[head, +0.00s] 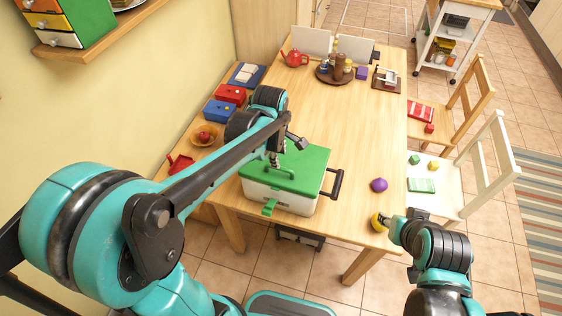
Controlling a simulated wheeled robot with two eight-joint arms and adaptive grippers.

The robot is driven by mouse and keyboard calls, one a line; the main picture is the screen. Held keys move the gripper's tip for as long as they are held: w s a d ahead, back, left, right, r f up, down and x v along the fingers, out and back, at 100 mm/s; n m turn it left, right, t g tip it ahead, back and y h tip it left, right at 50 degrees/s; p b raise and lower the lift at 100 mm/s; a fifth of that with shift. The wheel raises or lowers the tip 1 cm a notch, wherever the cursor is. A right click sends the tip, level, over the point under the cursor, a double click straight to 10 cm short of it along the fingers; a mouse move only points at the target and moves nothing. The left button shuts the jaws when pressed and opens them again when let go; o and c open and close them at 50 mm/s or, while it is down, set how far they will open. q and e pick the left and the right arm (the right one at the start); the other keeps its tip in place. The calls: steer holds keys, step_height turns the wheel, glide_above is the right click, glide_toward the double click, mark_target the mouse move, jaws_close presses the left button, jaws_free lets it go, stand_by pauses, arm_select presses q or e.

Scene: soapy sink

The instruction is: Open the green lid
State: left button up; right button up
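A white box (295,203) with a green lid (308,163) stands near the front edge of the wooden table. The lid lies flat on the box and looks closed.
A purple object (379,185) lies right of the box. Left of it are a bowl (204,135), a blue box (220,111) and a red box (230,94). A tray (335,75) and red teapot (295,58) stand far back. The table's middle right is clear. Chairs flank the right side.

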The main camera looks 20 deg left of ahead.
arm_select(q)
steer(key=f+b, duration=0.1)
steer(key=f, duration=0.1)
steer(key=w+f, duration=0.1)
steer(key=f, duration=0.2)
steer(key=shift+f+b, duration=0.3)
steer(key=shift+b, duration=0.05)
steer(key=shift+w+f, duration=0.1)
steer(key=shift+f, duration=0.45)
jaws_close()
